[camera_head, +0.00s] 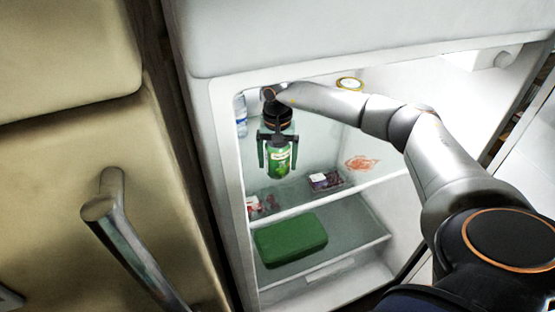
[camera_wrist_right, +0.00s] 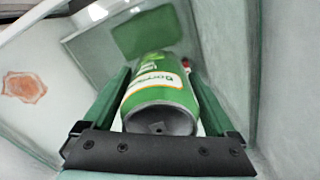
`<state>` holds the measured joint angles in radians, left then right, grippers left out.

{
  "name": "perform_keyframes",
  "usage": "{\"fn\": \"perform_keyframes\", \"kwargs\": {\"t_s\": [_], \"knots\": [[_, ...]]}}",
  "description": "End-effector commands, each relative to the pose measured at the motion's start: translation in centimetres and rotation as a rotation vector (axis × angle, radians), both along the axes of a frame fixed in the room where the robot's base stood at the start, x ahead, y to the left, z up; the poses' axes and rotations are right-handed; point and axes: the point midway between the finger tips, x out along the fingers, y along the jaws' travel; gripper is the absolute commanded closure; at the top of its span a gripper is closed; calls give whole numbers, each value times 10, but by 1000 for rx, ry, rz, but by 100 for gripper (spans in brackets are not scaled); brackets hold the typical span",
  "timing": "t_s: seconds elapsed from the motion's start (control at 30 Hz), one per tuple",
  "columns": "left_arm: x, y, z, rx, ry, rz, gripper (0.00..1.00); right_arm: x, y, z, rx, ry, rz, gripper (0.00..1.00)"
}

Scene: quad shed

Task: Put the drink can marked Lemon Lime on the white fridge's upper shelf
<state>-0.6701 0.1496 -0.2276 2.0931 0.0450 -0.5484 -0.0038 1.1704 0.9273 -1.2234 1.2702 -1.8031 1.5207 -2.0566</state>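My right gripper (camera_head: 278,150) reaches into the open white fridge (camera_head: 228,150), pointing down. It is shut on a green drink can (camera_head: 279,162), with one finger along each side. The can also shows between the fingers in the right wrist view (camera_wrist_right: 160,95), its grey end towards the camera. Its label is only partly legible, and I cannot read Lemon Lime on it. The can appears over the fridge's upper shelf (camera_head: 345,192), a glass shelf with a pale front edge. I cannot tell whether it touches the shelf. My left gripper is not in view.
On the upper shelf are a dark purple pack (camera_head: 325,181), a red-and-white item (camera_head: 254,206) and a reddish flat item (camera_head: 362,163). A bottle (camera_head: 240,115) stands at the left wall. A yellow-rimmed round item (camera_head: 349,84) is further back. A green box (camera_head: 290,240) lies below.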

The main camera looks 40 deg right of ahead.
Motion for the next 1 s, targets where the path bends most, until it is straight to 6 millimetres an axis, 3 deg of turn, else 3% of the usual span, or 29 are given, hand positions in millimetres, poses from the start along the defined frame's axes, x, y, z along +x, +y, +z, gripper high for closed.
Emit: {"fn": "perform_keyframes", "kwargs": {"t_s": [0.37,0.7,1.0], "knots": [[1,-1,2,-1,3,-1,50,0,0,3,0,0,0,0],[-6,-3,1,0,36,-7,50,1,0,59,0,-3,0,0],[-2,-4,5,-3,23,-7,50,0,0,78,0,0,0,0]]}}
